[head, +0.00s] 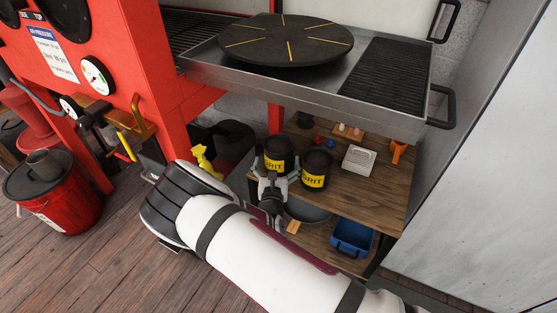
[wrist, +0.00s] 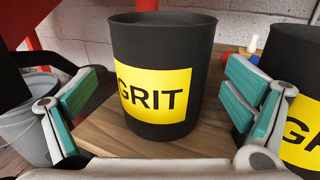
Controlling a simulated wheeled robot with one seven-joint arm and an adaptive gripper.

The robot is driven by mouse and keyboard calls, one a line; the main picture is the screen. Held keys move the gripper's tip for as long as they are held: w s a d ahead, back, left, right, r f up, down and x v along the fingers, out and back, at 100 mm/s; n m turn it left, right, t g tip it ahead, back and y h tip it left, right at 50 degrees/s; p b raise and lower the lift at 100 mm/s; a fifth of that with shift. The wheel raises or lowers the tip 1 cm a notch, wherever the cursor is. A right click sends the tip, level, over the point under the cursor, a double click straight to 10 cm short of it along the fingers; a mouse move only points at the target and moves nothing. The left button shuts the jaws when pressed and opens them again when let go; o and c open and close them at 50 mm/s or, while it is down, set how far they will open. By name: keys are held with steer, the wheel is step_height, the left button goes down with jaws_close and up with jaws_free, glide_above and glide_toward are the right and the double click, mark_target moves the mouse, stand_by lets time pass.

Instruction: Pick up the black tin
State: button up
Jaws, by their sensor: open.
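A black tin (head: 277,149) with a yellow GRIT label stands upright on the wooden shelf unit. In the wrist view the black tin (wrist: 160,45) is large and central. A second black GRIT tin (head: 317,168) stands just to its right; it is cut off at the right edge of the wrist view (wrist: 298,60). My gripper (head: 277,175) is open at the near side of the left tin. In the wrist view its teal-padded fingers (wrist: 158,98) stand apart to either side of that tin, with visible gaps. Nothing is held.
The wooden shelf top (head: 385,200) also bears a pale box (head: 359,161), an orange item (head: 398,151) and small coloured pieces. A metal tray table (head: 310,95) with a dark disc overhangs behind. A blue bin (head: 352,237) sits below. A red frame stands left.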

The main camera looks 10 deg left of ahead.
mark_target(279, 139)
steer(key=w+b, duration=0.1)
steer(key=w, duration=0.3)
steer(key=shift+s, duration=0.1)
steer(key=c, duration=1.8)
steer(key=shift+r, duration=0.1)
steer(key=shift+c, duration=1.3)
steer(key=shift+r, duration=0.1)
steer(key=shift+r+p, duration=0.6)
steer(key=shift+r, duration=0.8)
steer(key=s+a+r+p, duration=0.1)
steer(key=s+r+p, duration=0.1)
steer(key=s, duration=1.4)
steer(key=shift+a+p, duration=0.25)
steer(key=shift+p, duration=0.55)
